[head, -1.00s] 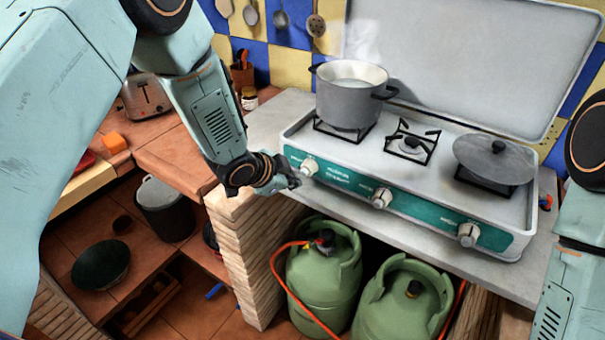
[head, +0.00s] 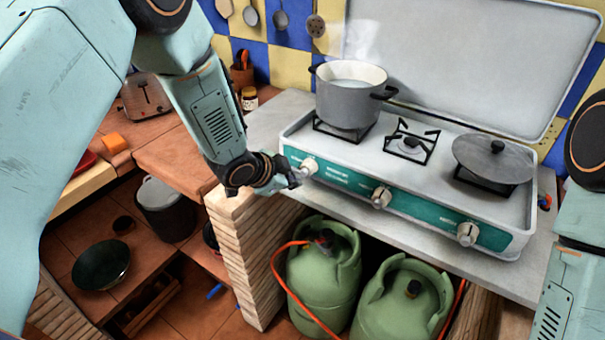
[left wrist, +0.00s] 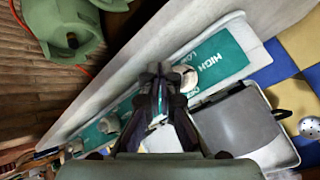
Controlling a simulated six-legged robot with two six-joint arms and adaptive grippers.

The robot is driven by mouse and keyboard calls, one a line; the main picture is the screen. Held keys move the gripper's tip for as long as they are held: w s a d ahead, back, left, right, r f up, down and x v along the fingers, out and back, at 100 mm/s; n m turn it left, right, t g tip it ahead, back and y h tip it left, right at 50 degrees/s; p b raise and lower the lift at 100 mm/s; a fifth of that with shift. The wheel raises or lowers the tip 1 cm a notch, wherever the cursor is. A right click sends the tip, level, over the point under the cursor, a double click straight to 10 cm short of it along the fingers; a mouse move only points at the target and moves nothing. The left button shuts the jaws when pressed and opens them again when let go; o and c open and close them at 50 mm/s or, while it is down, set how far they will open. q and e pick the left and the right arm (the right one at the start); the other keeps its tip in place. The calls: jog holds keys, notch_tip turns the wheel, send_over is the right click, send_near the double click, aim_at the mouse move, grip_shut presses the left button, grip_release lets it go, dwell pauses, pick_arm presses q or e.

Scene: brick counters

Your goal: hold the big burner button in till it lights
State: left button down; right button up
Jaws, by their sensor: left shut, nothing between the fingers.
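The white stove (head: 415,190) has a teal front panel with three pale knobs. The left knob (head: 308,167) is in front of the burner under the grey pot (head: 352,95). My left gripper (head: 294,181) is shut and empty, its fingertips close beside this knob. In the left wrist view the shut fingertips (left wrist: 158,72) are next to a pale knob (left wrist: 186,79); I cannot tell whether they touch it. The middle knob (head: 381,197) and right knob (head: 467,234) stand clear. No flame shows; the pot hides most of its burner. My right gripper is out of view.
A grey lid (head: 493,158) lies over the right burner; the middle burner (head: 410,147) is bare. The stove cover (head: 470,60) stands raised behind. Two green gas bottles (head: 322,275) with an orange hose stand under the counter, right of a brick pillar (head: 245,255).

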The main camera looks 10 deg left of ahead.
pick_arm(q)
jog(key=shift+w+d+f, duration=0.1)
jog(key=shift+w, duration=0.35)
jog(key=shift+w+d+p, duration=0.15)
jog(key=shift+w+p, duration=0.15)
jog(key=shift+w, duration=0.1)
dwell(1.9)
jog(key=shift+s, duration=0.1)
dwell(0.5)
jog(key=shift+s+a, duration=0.3)
jog(key=shift+s, duration=0.45)
jog(key=shift+s+a, duration=0.3)
jog(key=shift+s, duration=0.45)
jog(key=shift+s+a, duration=0.25)
jog(key=shift+s, duration=0.55)
jog(key=shift+s+a, duration=0.3)
jog(key=shift+s, duration=0.45)
